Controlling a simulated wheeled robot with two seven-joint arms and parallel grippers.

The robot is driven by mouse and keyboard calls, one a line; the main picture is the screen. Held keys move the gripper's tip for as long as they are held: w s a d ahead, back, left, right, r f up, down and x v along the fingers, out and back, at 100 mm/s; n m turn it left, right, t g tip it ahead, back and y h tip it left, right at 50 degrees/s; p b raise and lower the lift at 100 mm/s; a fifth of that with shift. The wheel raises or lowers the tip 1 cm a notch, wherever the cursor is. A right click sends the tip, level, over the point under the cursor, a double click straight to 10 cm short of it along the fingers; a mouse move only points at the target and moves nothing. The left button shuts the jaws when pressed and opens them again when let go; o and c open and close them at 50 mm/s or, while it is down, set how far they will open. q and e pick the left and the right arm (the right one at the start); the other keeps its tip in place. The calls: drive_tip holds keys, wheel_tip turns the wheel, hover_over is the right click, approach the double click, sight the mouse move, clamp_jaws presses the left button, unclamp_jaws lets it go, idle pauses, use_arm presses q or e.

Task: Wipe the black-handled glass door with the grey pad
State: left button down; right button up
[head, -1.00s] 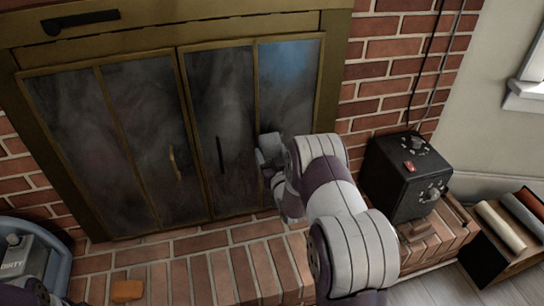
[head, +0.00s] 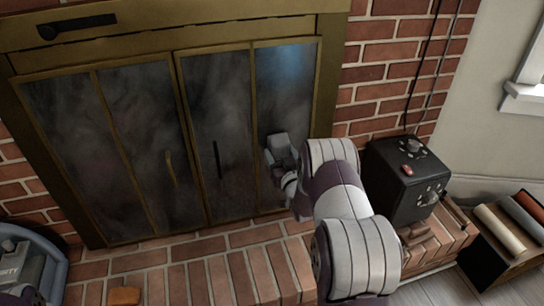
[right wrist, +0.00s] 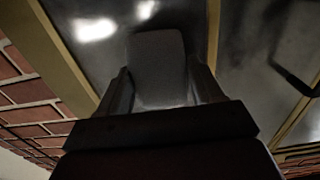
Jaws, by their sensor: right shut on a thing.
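The black-handled glass door (head: 218,95) is the right pair of hazy panes in the brass fireplace frame. Its black handle (head: 217,160) stands upright on the left pane and also shows in the right wrist view (right wrist: 291,77). My right gripper (head: 284,165) is shut on the grey pad (head: 277,143), in front of the lower part of the right-hand pane. In the right wrist view the pad (right wrist: 157,62) sits between the two fingers, facing the glass. I cannot tell whether it touches. My left gripper is not in view.
A brass-handled door (head: 130,140) is on the left. A black box with knobs (head: 400,185) stands on the brick hearth at right. An orange sponge (head: 124,296) lies at front left, near a blue-grey tub (head: 57,268). A rack of rolls (head: 500,230) is at far right.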

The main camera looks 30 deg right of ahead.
drive_tip(key=shift+w+d, duration=0.1)
drive_tip(key=shift+d, duration=0.05)
drive_tip(key=shift+w+a+r, duration=0.1)
drive_tip(key=shift+w+a, duration=0.1)
drive_tip(key=shift+a, duration=0.45)
drive_tip(key=shift+w+a+r, duration=0.1)
drive_tip(key=shift+w+a, duration=0.1)
drive_tip(key=shift+a, duration=0.4)
drive_tip(key=shift+w+a+r, duration=0.1)
drive_tip(key=shift+w+a, duration=0.1)
drive_tip(key=shift+a, duration=0.45)
drive_tip(key=shift+f+p+v, duration=0.15)
drive_tip(key=shift+p+v, duration=0.45)
drive_tip(key=shift+v, duration=0.9)
drive_tip(key=shift+f+p+v, duration=0.1)
drive_tip(key=shift+p+v, duration=0.5)
drive_tip(key=shift+v, duration=0.9)
drive_tip(key=p+v, duration=0.1)
drive_tip(key=v, duration=0.2)
